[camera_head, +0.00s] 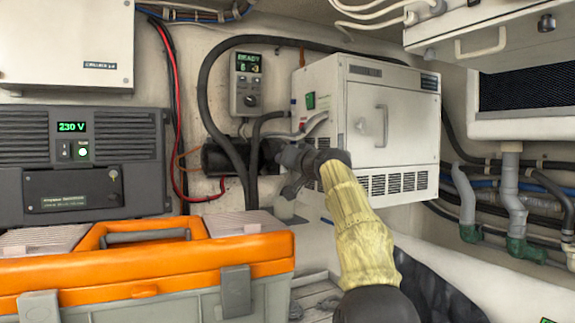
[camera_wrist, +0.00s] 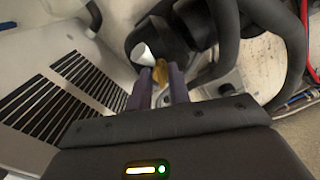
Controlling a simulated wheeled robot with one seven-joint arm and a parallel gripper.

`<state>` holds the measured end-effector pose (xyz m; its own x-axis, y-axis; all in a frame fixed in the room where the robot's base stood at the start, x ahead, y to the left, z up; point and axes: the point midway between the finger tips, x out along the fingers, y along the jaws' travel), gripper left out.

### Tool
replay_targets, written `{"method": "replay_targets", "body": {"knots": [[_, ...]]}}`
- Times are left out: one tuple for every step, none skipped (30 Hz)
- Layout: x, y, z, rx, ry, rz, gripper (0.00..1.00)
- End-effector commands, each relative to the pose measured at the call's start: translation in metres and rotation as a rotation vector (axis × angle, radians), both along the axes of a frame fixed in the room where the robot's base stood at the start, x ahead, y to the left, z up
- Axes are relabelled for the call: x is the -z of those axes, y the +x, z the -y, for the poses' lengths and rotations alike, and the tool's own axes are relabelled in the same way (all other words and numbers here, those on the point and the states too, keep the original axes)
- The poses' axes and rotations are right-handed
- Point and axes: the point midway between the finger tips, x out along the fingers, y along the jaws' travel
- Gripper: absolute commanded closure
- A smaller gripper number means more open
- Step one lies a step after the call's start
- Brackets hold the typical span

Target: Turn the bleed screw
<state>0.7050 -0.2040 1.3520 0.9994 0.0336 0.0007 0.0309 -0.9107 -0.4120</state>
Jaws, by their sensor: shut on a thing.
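The bleed screw (camera_wrist: 160,71) appears as a small brass-coloured piece between the fingertips of my gripper (camera_wrist: 160,84) in the wrist view. My gripper is shut on it, and the fingers hide part of it. A short white tubular piece (camera_wrist: 143,54) sits just left of the screw, close to the fingertips. Behind them is a dark pump-like body (camera_wrist: 190,30). In the head view my gripper (camera_head: 283,165) is beside the dark cylinder (camera_head: 222,158) at the wall, left of the white cabinet. The screw cannot be made out there.
The white vented cabinet (camera_head: 385,125) stands close to the right of my gripper. Thick black hoses (camera_head: 203,85) loop around the work spot. A grey box with a green display (camera_head: 247,85) hangs above. An orange-lidded toolbox (camera_head: 150,265) fills the lower left.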

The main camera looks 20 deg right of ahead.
Motion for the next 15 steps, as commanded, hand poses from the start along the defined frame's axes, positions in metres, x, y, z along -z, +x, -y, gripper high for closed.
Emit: {"method": "replay_targets", "body": {"knots": [[0.0065,0.0017,0.0006,-0.004,-0.041,-0.009,1.0],[0.0064,0.0017,0.0009,-0.004,-0.069,-0.008,1.0],[0.0065,0.0017,0.001,-0.003,-0.105,-0.007,1.0],[0.0066,0.0018,0.0011,-0.004,-0.13,-0.006,1.0],[0.0064,0.0018,0.0011,-0.004,-0.157,-0.005,1.0],[0.0064,0.0018,0.0012,-0.003,-0.19,-0.004,1.0],[0.0065,0.002,0.0014,-0.003,-0.212,-0.003,1.0],[0.0066,0.0021,0.0014,-0.005,-0.235,-0.003,1.0],[0.0068,0.0021,0.0016,-0.004,-0.263,-0.003,1.0],[0.0068,0.0021,0.0017,-0.004,-0.282,-0.003,1.0],[0.0067,0.0021,0.0017,-0.004,-0.301,-0.002,1.0],[0.0064,0.002,0.0017,-0.005,-0.323,0.0,1.0],[0.0062,0.002,0.0016,-0.005,-0.338,0.0,1.0],[0.0061,0.002,0.0016,-0.006,-0.352,0.001,1.0],[0.006,0.002,0.0016,-0.006,-0.368,0.002,1.0]]}}
